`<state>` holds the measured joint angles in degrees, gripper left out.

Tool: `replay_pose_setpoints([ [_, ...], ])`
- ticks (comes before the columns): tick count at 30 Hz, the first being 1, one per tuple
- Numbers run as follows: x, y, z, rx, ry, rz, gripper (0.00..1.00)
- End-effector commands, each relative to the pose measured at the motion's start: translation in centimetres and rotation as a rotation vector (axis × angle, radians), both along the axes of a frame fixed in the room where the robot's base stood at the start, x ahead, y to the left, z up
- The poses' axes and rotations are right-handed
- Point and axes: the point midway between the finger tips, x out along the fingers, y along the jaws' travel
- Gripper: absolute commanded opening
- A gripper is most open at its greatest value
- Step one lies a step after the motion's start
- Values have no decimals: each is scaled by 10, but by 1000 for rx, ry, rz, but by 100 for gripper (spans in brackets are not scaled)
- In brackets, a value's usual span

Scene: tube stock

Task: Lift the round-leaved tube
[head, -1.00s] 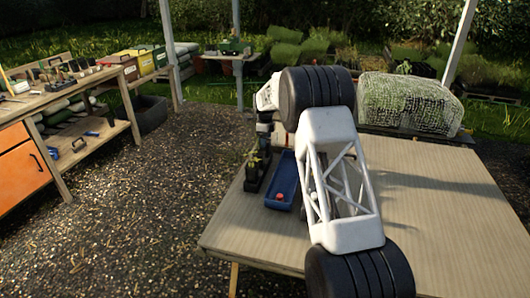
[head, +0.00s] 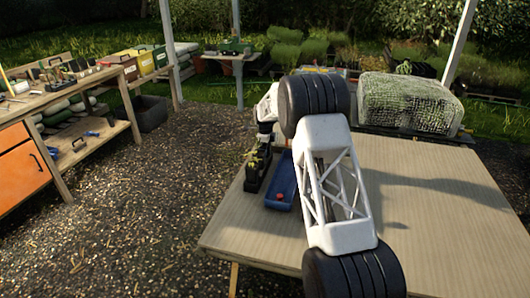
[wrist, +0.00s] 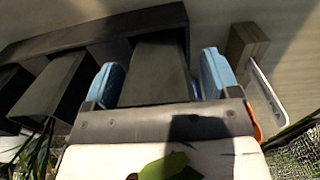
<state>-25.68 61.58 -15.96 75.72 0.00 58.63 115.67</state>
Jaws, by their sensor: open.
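In the wrist view, a dark square tube (wrist: 160,70) stands between the blue fingertips of my gripper (wrist: 160,82). The fingers are open, one on each side of the tube; I cannot tell whether either touches it. A broad green leaf (wrist: 168,166) shows at the bottom edge, close to the camera. Another dark tube (wrist: 58,85) stands to the left, with narrow leaves hanging near it. In the head view, the row of dark tubes (head: 256,176) with small plants stands at the table's left side, with my wrist above its far end. The fingertips are hidden there.
A blue tray (head: 281,182) with a red item (head: 279,196) lies right beside the tubes. A wooden block (wrist: 246,46) and a pale tag (wrist: 266,92) show right of my gripper. The table's right side (head: 440,220) is clear. A net-covered bale (head: 408,102) stands behind.

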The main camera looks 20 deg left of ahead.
Motion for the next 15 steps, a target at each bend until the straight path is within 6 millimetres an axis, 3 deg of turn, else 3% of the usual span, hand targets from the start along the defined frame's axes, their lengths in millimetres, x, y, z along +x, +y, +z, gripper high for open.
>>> replay_pose_setpoints([
  [12, 0, 0, 0, 0, 0, 0, 82],
  [15, 0, 0, 0, 0, 0, 0, 69],
])
